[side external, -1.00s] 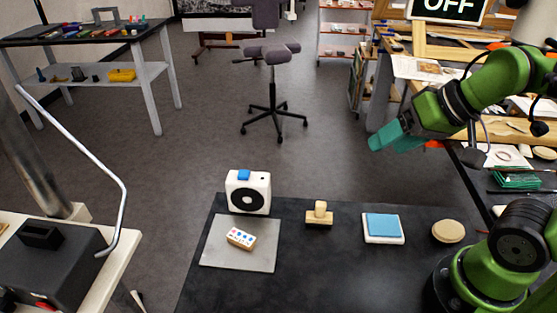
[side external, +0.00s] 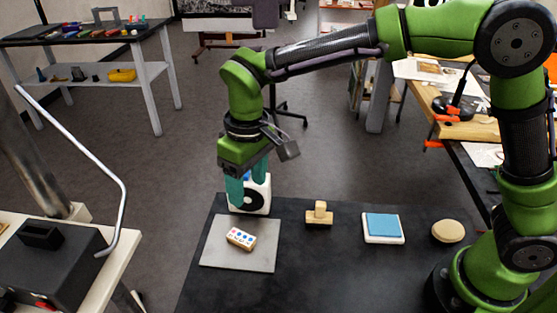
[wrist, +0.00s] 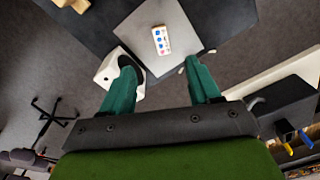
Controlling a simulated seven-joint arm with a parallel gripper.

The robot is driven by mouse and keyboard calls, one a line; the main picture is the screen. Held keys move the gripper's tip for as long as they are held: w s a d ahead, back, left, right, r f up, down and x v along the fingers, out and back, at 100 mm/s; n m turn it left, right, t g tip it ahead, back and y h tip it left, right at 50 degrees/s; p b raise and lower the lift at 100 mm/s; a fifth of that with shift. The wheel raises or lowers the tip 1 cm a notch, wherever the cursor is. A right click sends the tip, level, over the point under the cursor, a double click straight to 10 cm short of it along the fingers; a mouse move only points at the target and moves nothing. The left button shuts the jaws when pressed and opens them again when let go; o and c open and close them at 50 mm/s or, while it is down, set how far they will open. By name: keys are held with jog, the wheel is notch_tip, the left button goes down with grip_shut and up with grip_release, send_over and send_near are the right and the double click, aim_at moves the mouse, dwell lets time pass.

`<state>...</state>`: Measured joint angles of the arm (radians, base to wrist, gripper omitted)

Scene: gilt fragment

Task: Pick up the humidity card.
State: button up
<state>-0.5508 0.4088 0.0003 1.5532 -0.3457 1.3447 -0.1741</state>
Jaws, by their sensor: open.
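The humidity card (side external: 241,239) is a small white block-like piece with blue and red dots. It lies on a flat grey square plate (side external: 223,258) at the left of the dark table. My gripper (side external: 248,194) points down above and behind the plate, in front of the white box with a black disc (side external: 262,186), partly hiding it. In the wrist view the card (wrist: 161,40) lies beyond the gap between my two teal fingers (wrist: 163,82), which are apart with nothing between them.
A wooden-handled stamp (side external: 319,216), a white tray with a blue pad (side external: 383,228) and a round tan disc (side external: 448,232) stand to the right on the dark table (side external: 330,275). The table front is clear. A bent metal tube (side external: 95,160) rises at the left.

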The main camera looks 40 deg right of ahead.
jog(key=w+a, duration=0.2)
send_over(245, 239)
jog(key=shift+n+h, duration=0.3)
jog(key=shift+n, duration=0.1)
jog(key=f, duration=1)
jog(key=shift+w+a+f, duration=0.15)
jog(key=shift+a+f, duration=0.05)
jog(key=shift+a, duration=0.05)
jog(key=shift+s+d+f, duration=0.1)
jog(key=shift+d+f, duration=0.05)
jog(key=shift+f, duration=1.25)
jog(key=shift+s+d+f, duration=0.1)
jog(key=shift+f, duration=1.25)
grip_shut()
jog(key=shift+r, duration=0.15)
